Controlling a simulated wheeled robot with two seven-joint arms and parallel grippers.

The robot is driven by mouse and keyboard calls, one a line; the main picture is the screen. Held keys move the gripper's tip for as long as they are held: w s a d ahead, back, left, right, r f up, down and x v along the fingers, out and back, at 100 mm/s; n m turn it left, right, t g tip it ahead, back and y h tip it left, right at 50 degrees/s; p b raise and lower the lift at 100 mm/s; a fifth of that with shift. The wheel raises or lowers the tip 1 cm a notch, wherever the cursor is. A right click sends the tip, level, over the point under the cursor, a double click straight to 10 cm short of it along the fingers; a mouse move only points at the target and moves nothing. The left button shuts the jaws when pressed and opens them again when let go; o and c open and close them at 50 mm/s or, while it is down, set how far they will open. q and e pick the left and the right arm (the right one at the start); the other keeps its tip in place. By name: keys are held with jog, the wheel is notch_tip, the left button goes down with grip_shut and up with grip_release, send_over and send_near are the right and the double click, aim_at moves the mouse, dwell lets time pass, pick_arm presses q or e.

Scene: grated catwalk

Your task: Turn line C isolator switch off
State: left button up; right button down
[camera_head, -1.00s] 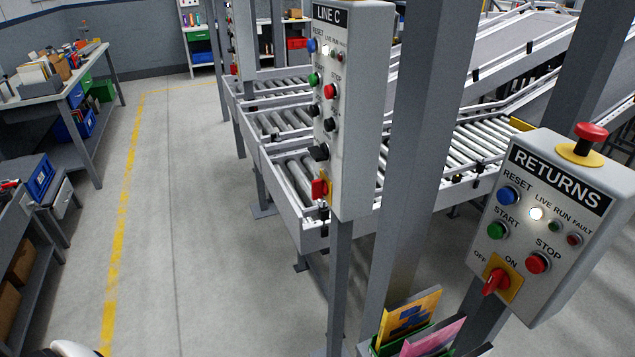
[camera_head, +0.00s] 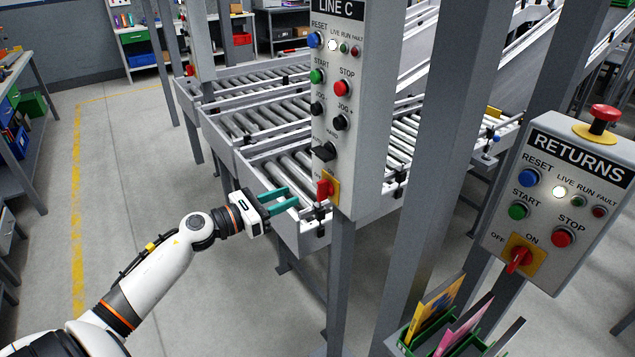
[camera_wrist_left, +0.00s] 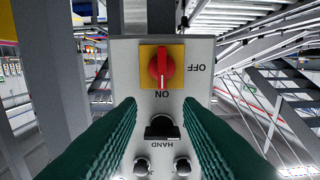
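The line C panel (camera_head: 382,120) is a tall grey box on a post. Its red isolator switch (camera_head: 323,189) sits on a yellow plate near the bottom of the front face. In the left wrist view the panel appears upside down, and the red switch handle (camera_wrist_left: 161,66) is in line with the ON label; OFF is to its right. My left gripper (camera_head: 288,197), with teal fingers, is open and empty, just left of the switch and apart from it. In the wrist view its fingers flank the panel's lower controls. My right gripper is not in view.
A black HAND selector (camera_wrist_left: 162,128) and jog buttons are close to the switch. The returns panel (camera_head: 560,205) has a similar red switch (camera_head: 518,260). A roller conveyor (camera_head: 265,125) lies behind the line C panel. A document holder (camera_head: 440,330) is at the bottom. The left floor is clear.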

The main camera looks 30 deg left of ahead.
aim_at(317, 184)
pick_arm(q)
jog(key=p+x, duration=0.2)
jog(key=x, duration=0.6)
jog(key=shift+w+p, duration=0.3)
jog(key=shift+w, duration=0.05)
jog(key=shift+w+d, duration=0.1)
jog(key=shift+w, duration=0.1)
jog(key=shift+w+f, duration=0.1)
jog(key=c, duration=0.7)
grip_shut()
